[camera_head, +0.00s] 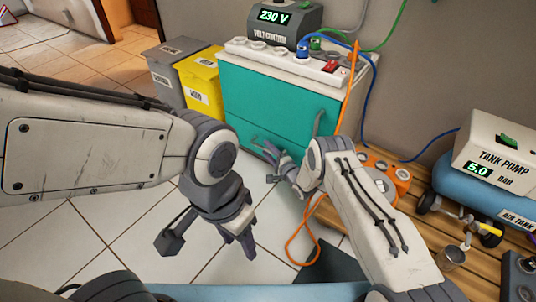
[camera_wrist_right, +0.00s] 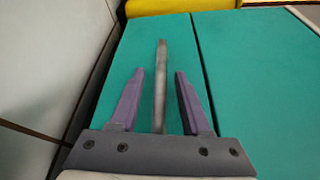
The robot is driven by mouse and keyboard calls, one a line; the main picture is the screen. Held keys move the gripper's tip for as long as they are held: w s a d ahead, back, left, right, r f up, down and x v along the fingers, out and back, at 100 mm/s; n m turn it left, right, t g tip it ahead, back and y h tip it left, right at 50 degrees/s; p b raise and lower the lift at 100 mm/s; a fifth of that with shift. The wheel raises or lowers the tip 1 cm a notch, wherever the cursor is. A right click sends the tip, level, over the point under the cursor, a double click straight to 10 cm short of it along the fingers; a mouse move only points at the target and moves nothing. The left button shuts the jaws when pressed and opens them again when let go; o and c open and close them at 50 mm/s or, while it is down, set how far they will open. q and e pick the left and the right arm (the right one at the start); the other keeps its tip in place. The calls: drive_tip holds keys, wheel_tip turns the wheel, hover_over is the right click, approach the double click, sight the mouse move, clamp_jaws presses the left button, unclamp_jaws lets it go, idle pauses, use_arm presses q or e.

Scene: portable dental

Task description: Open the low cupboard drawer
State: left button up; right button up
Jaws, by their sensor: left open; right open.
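The low drawer (camera_head: 235,122) is the lower teal front of the cupboard (camera_head: 270,92); it looks shut. In the right wrist view, the drawer front (camera_wrist_right: 112,75) lies left of a dark seam. Its grey bar handle (camera_wrist_right: 161,90) stands between the two fingers of my right gripper (camera_wrist_right: 160,100). The fingers are open, with a gap to the handle on both sides. In the head view my right gripper (camera_head: 268,155) is close to the drawer front and partly covers it. My left gripper (camera_head: 246,238) is open and empty above the floor tiles, well short of the cupboard.
Grey (camera_head: 165,72) and yellow bins (camera_head: 203,85) stand left of the cupboard. An orange cable (camera_head: 290,240) loops on the floor near my right arm. An air tank (camera_head: 440,175) with pump stands on wooden planks at right. Open tiled floor (camera_head: 120,235) lies before the drawer.

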clamp_jaws()
idle(1.5)
